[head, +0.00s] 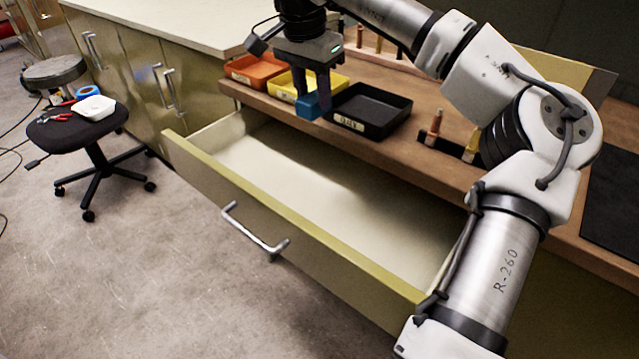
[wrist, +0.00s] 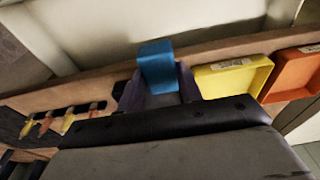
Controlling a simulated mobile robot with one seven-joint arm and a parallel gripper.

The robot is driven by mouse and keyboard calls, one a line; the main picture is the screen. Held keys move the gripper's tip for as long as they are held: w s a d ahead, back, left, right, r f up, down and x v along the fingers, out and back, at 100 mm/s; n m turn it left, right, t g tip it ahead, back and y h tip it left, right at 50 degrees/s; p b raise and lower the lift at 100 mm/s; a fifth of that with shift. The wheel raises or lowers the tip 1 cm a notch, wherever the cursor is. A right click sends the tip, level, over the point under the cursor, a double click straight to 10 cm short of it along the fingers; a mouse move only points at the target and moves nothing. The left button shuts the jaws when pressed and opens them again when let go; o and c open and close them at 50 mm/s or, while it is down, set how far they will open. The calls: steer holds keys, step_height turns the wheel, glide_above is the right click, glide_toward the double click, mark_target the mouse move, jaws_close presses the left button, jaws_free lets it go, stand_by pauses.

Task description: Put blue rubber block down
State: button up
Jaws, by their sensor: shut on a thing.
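The blue rubber block (head: 308,106) is held between the fingers of my gripper (head: 318,88). In the head view it appears in front of the yellow bin and at the left edge of the black tray, near the bench's front edge. Its height above the bench is hard to tell. In the wrist view the block (wrist: 157,66) sticks out beyond the two dark purple fingers of my gripper (wrist: 158,88), which are shut on it. The fingers hide part of the block.
A labelled black tray (head: 385,109), a yellow bin (head: 335,88) and an orange bin (head: 256,70) stand on the wooden bench. Below, an open drawer (head: 300,185) looks empty. Upright pegs (head: 434,128) stand right of the tray. A stool (head: 95,125) holds a white dish and tools.

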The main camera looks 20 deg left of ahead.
steer(key=f, duration=0.6)
steer(key=f+b, duration=0.1)
steer(key=f, duration=1.3)
steer(key=shift+s+d+b, duration=0.25)
steer(key=shift+s+b, duration=0.1)
steer(key=shift+f, duration=0.15)
steer(key=o, duration=1.1)
steer(key=shift+c, duration=0.2)
step_height(320, 180, up, 12)
steer(key=s, duration=0.1)
steer(key=shift+s+a+p, duration=0.35)
steer(key=shift+p, duration=0.05)
